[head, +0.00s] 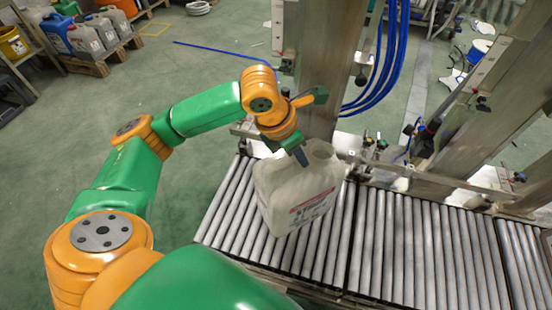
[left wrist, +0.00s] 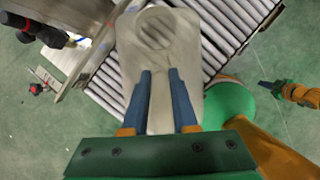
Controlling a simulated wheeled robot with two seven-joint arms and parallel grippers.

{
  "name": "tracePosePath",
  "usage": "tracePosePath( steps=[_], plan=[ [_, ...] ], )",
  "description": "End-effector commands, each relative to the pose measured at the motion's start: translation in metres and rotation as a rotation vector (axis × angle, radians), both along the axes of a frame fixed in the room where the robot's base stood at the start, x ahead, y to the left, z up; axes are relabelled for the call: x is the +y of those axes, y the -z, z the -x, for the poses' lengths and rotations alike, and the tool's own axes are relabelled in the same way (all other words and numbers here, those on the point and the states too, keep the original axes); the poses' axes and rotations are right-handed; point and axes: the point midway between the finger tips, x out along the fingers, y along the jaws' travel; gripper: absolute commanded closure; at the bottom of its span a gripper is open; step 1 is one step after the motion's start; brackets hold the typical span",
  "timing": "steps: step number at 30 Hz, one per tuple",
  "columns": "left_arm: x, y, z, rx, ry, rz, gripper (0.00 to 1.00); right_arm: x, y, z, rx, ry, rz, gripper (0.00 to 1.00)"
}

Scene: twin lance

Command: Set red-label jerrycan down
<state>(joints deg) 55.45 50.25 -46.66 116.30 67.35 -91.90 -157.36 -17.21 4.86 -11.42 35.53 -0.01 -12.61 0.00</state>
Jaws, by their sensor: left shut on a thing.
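The red-label jerrycan (head: 298,192) is a whitish translucent can with a red-and-white label on its front. In the head view it is over the roller conveyor, slightly tilted; I cannot tell whether its base touches the rollers. My left gripper (head: 296,152) comes from above and is shut on its handle. In the left wrist view the blue fingers (left wrist: 160,78) lie on either side of the handle, and the jerrycan's top with its round cap or mouth (left wrist: 155,28) shows beyond them. What seems to be my right gripper (left wrist: 268,86) shows small at the right, its opening unclear.
The roller conveyor (head: 400,240) runs to the right, with bare rollers on both sides of the can. A metal post (head: 318,70) with blue hoses and a side rail (head: 430,180) stand just behind. Other jerrycans (head: 85,38) stand on a pallet at the far left.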

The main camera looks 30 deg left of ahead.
Motion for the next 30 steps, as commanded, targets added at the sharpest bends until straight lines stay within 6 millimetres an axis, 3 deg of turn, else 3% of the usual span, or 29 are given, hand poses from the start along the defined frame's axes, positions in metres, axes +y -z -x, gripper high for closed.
tracePosePath(
  steps=[1, 3, 6, 11, 15, 25, 26, 28, 30],
  plan=[
    [0.014, 0.018, -0.002, 0.006, -0.009, -0.001, 1.0, -0.001, 0.01, 0.0, 0.0, 0.0, 0.001, 1.0],
    [0.027, 0.034, -0.006, 0.005, -0.007, -0.001, 1.0, -0.001, 0.015, 0.0, 0.0, 0.0, 0.001, 1.0],
    [0.039, 0.048, -0.01, 0.001, -0.003, 0.0, 1.0, -0.001, 0.019, 0.0, 0.0, 0.0, 0.001, 1.0],
    [0.051, 0.062, -0.013, 0.001, -0.002, 0.0, 1.0, 0.0, 0.023, 0.0, -0.001, 0.001, 0.0, 1.0],
    [0.052, 0.091, -0.013, 0.003, 0.001, 0.001, 1.0, 0.001, 0.033, -0.002, -0.006, 0.006, -0.002, 1.0],
    [0.052, 0.094, -0.014, -0.001, 0.002, 0.0, 1.0, -0.002, 0.032, -0.007, -0.017, 0.009, 0.003, 1.0],
    [0.052, 0.094, -0.013, 0.0, 0.002, -0.001, 0.68, -0.003, 0.032, -0.007, -0.017, 0.008, 0.004, 1.0],
    [0.052, 0.094, -0.014, 0.0, 0.001, 0.0, 0.49, -0.005, 0.031, -0.007, -0.017, 0.008, 0.008, 1.0],
    [0.052, 0.094, -0.014, 0.0, 0.001, 0.0, 0.44, -0.007, 0.031, -0.007, -0.017, 0.007, 0.01, 1.0]
  ],
)
